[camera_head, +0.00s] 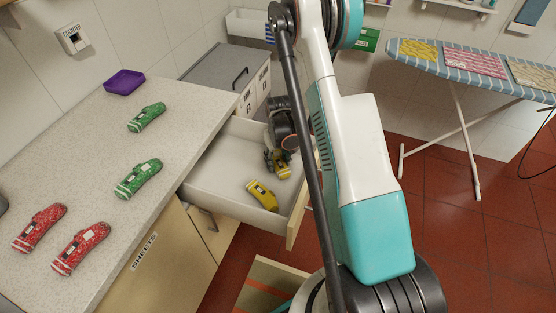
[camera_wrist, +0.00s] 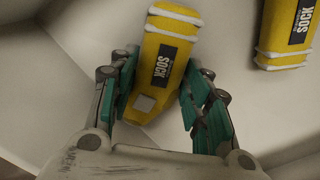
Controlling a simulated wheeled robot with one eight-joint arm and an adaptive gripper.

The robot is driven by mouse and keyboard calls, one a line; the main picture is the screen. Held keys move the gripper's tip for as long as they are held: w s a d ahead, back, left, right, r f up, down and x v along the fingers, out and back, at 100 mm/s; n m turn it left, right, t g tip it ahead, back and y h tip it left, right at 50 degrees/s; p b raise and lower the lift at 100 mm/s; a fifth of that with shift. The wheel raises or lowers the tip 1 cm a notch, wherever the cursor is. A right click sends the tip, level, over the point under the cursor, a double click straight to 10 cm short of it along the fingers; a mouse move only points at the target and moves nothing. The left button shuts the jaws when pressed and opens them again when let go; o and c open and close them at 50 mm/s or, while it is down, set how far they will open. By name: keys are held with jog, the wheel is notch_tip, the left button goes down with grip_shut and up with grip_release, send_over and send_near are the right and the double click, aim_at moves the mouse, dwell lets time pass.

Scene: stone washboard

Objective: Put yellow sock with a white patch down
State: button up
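The yellow sock with a white patch (camera_wrist: 163,65) lies between the teal pads of my gripper (camera_wrist: 160,75) in the wrist view. It has a black SOCK label, white bands at its far end and a pale square patch near my palm. The pads touch both its sides, so my gripper looks shut on it. In the head view my gripper (camera_head: 276,158) is low inside the open drawer (camera_head: 215,176), with the sock (camera_head: 283,168) partly hidden under it. I cannot tell whether the sock touches the drawer floor.
A second yellow sock (camera_head: 262,194) lies in the drawer, right of my gripper in the wrist view (camera_wrist: 286,32). Green socks (camera_head: 138,178), red socks (camera_head: 80,248) and a purple tray (camera_head: 124,82) are on the counter (camera_head: 105,150). An ironing board (camera_head: 480,68) stands at right.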

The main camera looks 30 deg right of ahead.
aim_at(278, 161)
jog(key=shift+o, duration=0.5)
jog(key=shift+r, duration=0.1)
jog(key=shift+r+p, duration=0.3)
jog(key=shift+r, duration=0.05)
notch_tip(278, 161, up, 11)
jog(key=p, duration=0.3)
jog(key=shift+r, duration=0.2)
